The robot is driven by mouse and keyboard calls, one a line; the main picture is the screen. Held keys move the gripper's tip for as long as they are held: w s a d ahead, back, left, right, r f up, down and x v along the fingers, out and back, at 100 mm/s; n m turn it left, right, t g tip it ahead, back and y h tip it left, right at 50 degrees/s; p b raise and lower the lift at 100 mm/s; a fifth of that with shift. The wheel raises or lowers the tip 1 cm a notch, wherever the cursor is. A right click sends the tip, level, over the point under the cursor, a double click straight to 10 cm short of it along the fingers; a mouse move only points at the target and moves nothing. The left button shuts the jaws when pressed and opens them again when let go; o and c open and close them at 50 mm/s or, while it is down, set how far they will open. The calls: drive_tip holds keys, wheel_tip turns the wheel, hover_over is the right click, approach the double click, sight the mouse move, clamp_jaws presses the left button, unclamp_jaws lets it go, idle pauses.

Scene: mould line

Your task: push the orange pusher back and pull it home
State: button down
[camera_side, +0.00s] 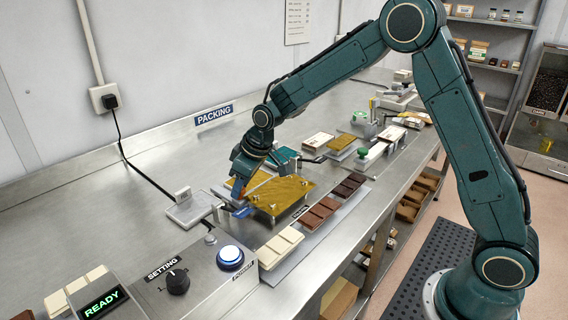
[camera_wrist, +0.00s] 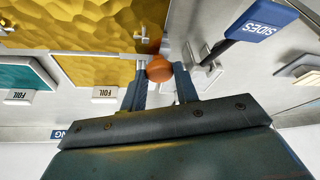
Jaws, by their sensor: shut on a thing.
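The orange pusher (camera_wrist: 159,69) shows as a round orange knob in the wrist view, between the two fingers of my gripper (camera_wrist: 161,84). My gripper is shut on it. In the side view my gripper (camera_side: 241,190) reaches down beside the left edge of a gold foil plate (camera_side: 283,190), and a bit of orange shows at its fingers. The pusher's shaft and base are mostly hidden by the gripper and plate.
A blue SIDES lever (camera_wrist: 258,25) stands close to the right of my fingers in the wrist view. A teal foil stack (camera_side: 284,157) lies behind the gold plate. Chocolate bars (camera_side: 320,213) lie in front. The READY display (camera_side: 103,302) is at lower left.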

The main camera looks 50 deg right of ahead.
drive_tip(key=shift+s, duration=0.25)
drive_tip(key=c, duration=1.1)
unclamp_jaws()
drive_tip(key=shift+s, duration=0.1)
drive_tip(key=shift+r, duration=0.15)
drive_tip(key=shift+v, duration=6.8)
drive_tip(key=shift+s, duration=0.1)
